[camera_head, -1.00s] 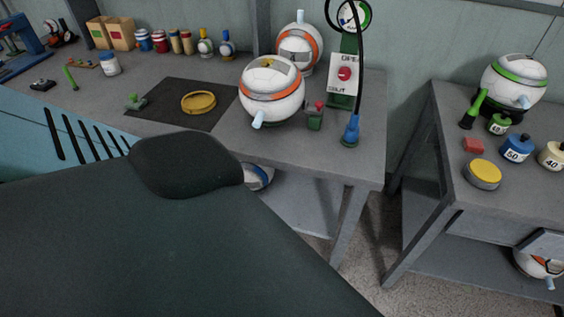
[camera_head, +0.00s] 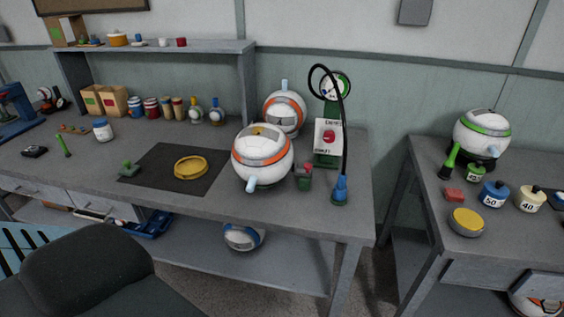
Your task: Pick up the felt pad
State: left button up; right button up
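No item is clearly marked as the felt pad, and I cannot tell for sure which one it is. A small red block (camera_head: 454,195) lies on the right table. A round pad with a yellow top and grey side (camera_head: 467,222) lies in front of it. On the left bench a dark flat mat (camera_head: 217,158) carries a yellow ring-shaped dish (camera_head: 191,167) and a small green-handled tool (camera_head: 129,169). Neither of my grippers is in view.
White-and-orange round vessels (camera_head: 262,157) and a gauge stand with a red button (camera_head: 328,140) stand on the left bench. Numbered weights (camera_head: 493,195) stand on the right table (camera_head: 425,160). A gap separates the tables. A dark rounded shape (camera_head: 85,270) fills the lower left.

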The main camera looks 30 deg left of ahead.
aim_at(129, 170)
jog(key=u, duration=2.2)
